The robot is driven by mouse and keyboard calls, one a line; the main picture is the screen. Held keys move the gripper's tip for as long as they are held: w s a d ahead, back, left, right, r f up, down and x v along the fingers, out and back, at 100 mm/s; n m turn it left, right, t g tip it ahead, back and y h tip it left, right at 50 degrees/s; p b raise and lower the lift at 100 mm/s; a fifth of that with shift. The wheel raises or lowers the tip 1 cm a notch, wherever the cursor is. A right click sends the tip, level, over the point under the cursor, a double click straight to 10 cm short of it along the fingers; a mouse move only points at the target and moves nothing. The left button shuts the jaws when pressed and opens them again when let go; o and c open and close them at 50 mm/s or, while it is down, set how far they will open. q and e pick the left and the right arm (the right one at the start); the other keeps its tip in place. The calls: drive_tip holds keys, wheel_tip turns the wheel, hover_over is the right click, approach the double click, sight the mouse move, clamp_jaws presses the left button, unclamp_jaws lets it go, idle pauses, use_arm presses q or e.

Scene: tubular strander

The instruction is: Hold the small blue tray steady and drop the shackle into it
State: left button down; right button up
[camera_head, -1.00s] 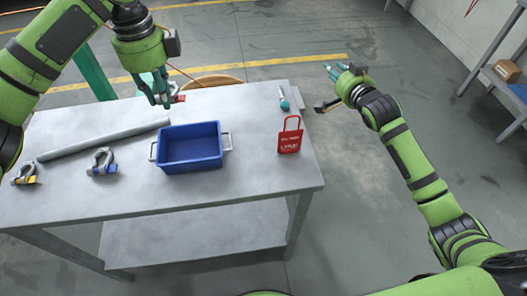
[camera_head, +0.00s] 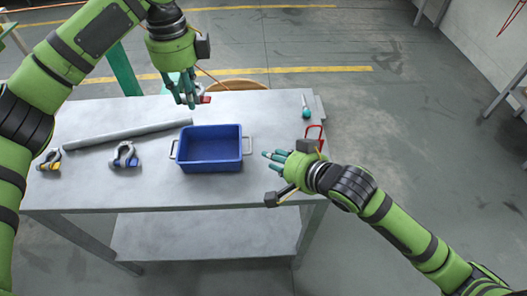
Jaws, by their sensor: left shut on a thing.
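The small blue tray (camera_head: 211,165) sits upright and looks empty on the grey table, with a metal handle at each end. My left gripper (camera_head: 187,101) is above the table's back edge, behind and left of the tray. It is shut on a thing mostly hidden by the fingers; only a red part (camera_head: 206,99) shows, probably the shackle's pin. My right gripper (camera_head: 268,160) is open and empty just right of the tray's right handle (camera_head: 247,146), with a small gap between.
A long grey bar (camera_head: 125,134) lies behind the two shackles. A red lockout tag (camera_head: 315,134) is partly hidden behind my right gripper. A small teal-ended tool (camera_head: 306,111) lies at the back right. The table front (camera_head: 180,195) is clear.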

drive_tip(key=x, duration=1)
drive_tip(key=shift+r, duration=0.1)
clamp_jaws()
